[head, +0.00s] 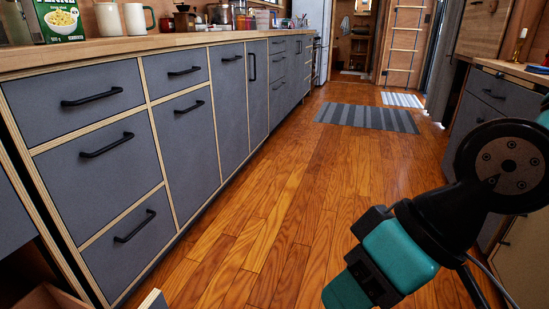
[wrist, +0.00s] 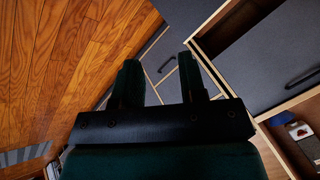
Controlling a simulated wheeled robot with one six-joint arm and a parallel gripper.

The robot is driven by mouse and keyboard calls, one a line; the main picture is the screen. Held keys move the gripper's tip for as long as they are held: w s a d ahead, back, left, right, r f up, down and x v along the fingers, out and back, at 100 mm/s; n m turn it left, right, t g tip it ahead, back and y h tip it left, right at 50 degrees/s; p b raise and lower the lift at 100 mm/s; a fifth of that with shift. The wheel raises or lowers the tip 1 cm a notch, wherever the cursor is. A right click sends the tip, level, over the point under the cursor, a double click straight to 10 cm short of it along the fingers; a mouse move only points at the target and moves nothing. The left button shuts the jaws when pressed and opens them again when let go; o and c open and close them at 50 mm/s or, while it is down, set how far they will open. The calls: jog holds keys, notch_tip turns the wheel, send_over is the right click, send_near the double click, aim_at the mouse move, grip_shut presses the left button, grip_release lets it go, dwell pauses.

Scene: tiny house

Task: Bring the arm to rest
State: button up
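My gripper (wrist: 160,76) shows in the wrist view with its two dark green fingers spread apart. Nothing is between them. In the head view my teal and black arm reaches in from the right, with its end hanging over the wooden floor at the lower right. The fingertips are hard to make out there. The gripper touches no furniture that I can see.
Grey cabinets (head: 104,145) with black handles line the left, under a wooden counter (head: 180,40) with mugs and a green box (head: 59,20). An open drawer (wrist: 277,112) holds small items. Clear floor (head: 270,200) leads to a striped rug (head: 367,117).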

jog(key=d+r+h+p, duration=0.2)
jog(key=d+r+p, duration=0.2)
jog(key=d+r, duration=0.35)
notch_tip(320, 180, up, 35)
jog(key=p, duration=3.6)
jog(key=shift+a+m, duration=0.25)
jog(key=shift+m, duration=0.05)
jog(key=shift+s+f, duration=0.1)
jog(key=shift+d, duration=0.1)
